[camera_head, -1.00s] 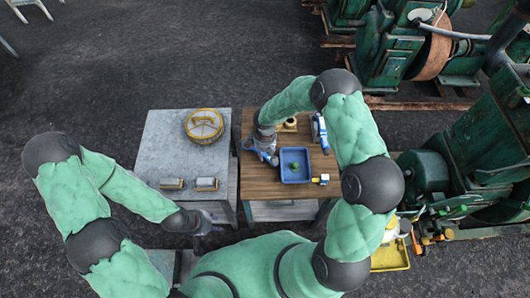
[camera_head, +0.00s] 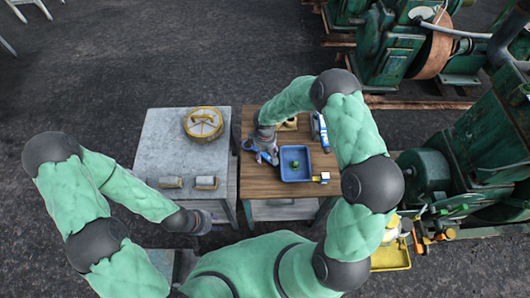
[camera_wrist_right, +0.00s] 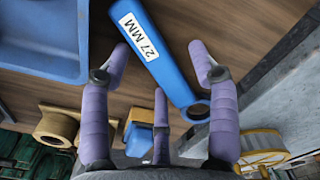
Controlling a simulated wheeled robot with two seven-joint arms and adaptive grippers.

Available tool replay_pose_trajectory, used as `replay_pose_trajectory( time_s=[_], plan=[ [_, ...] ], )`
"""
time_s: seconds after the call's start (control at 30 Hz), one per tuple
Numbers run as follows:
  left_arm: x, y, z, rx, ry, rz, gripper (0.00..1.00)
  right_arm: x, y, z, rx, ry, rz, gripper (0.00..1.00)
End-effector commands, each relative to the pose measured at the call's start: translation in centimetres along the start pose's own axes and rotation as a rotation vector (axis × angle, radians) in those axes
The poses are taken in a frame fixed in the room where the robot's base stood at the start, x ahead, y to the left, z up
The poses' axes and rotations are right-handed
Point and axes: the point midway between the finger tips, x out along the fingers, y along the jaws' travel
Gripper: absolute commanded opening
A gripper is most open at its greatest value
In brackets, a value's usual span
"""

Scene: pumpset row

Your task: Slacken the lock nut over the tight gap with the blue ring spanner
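A blue ring spanner (camera_wrist_right: 160,50) with a white "27 MM" label lies over the wooden table in the right wrist view, its ring end (camera_wrist_right: 196,111) towards my palm. My right gripper (camera_wrist_right: 165,65) is open, its purple fingers spread on both sides of the spanner with visible gaps. In the head view my right gripper (camera_head: 267,156) is low over the wooden table's left edge and hides part of the spanner. My left gripper (camera_head: 203,224) is by the grey table's front edge; its fingers are too small to read. I cannot pick out the lock nut or the tight gap.
A blue tray (camera_head: 308,178) with a green object stands on the wooden table (camera_head: 262,188). Beside it are a brass fitting (camera_head: 291,123), another blue item (camera_head: 319,130) and a yellow-and-white piece (camera_head: 322,178). The grey table (camera_head: 165,140) holds a yellow-rimmed wheel (camera_head: 203,123). Green pump machinery (camera_head: 425,175) stands right.

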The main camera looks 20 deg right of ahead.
Motion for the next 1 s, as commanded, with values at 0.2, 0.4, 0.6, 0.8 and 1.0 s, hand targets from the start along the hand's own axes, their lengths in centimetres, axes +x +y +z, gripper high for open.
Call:
replay_pose_trajectory(
  time_s=[0.2, 0.4, 0.6, 0.8, 1.0],
  plan=[
    [0.0, 0.0, 0.0, 0.0, 0.0, 0.0, 0.4, 0.0, 0.0, 0.0, 0.0, -0.001, -0.001, 0.62],
    [0.0, 0.0, 0.0, 0.0, 0.0, 0.0, 0.4, -1.2, 0.1, -0.1, 0.0, 0.002, 0.002, 0.62],
    [0.0, 0.0, 0.0, 0.0, 0.0, 0.0, 0.4, -4.9, 0.1, -0.1, 0.0, 0.002, 0.003, 0.62],
    [0.0, 0.0, 0.0, 0.0, 0.0, 0.0, 0.4, -8.7, 0.1, -0.1, -0.001, 0.002, 0.002, 0.62],
    [0.0, 0.0, 0.0, 0.0, 0.0, 0.0, 0.4, -11.2, 0.0, 0.0, 0.0, 0.001, 0.0, 0.62]
  ],
)
